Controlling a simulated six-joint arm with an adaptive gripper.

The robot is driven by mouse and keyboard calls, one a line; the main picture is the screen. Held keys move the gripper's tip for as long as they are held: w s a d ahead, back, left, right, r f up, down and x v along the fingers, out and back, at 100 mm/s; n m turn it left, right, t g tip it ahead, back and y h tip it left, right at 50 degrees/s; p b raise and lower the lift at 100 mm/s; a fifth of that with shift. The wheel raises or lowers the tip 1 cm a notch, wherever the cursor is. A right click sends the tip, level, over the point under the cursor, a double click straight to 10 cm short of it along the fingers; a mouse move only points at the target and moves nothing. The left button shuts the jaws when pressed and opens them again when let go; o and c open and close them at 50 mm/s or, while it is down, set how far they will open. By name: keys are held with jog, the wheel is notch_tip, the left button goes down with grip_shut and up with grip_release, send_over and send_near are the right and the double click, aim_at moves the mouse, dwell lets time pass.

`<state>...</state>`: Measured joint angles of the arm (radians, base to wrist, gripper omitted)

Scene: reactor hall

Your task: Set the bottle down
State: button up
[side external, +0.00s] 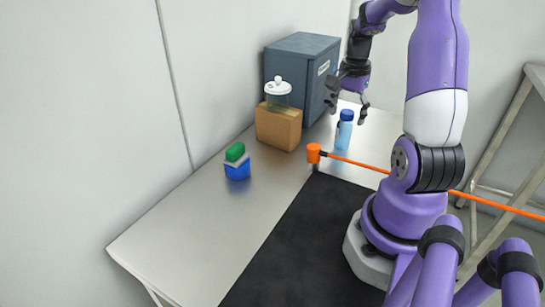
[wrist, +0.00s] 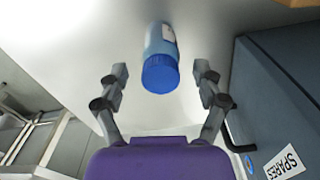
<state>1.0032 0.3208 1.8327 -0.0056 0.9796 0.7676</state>
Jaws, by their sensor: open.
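The bottle (side external: 344,132) is light blue with a dark blue cap and stands upright on the metal table (side external: 190,215), toward its far right end. In the wrist view the bottle (wrist: 161,60) shows cap-first, between and beyond the two fingers. My gripper (side external: 348,108) is open and empty, just above and around the level of the bottle's cap. In the wrist view the fingers of my gripper (wrist: 161,78) are spread with a gap on each side of the bottle. I see no finger touching it.
A grey cabinet (side external: 298,66), labelled SPARES in the wrist view (wrist: 285,100), stands close to my gripper. The front-left table is clear.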

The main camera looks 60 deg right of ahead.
notch_tip(320, 180, up, 8)
jog(key=shift+r, duration=0.1)
jog(key=w+a+n+t, duration=0.1)
jog(key=a+n+t, duration=0.1)
jog(key=a+n, duration=0.8)
jog(key=w+a+r+n+t, duration=0.1)
jog(key=w+a+n+t, duration=0.1)
jog(key=a+n, duration=0.8)
jog(key=a+t, duration=0.1)
jog(key=a, duration=0.6)
jog(key=shift+t, duration=0.3)
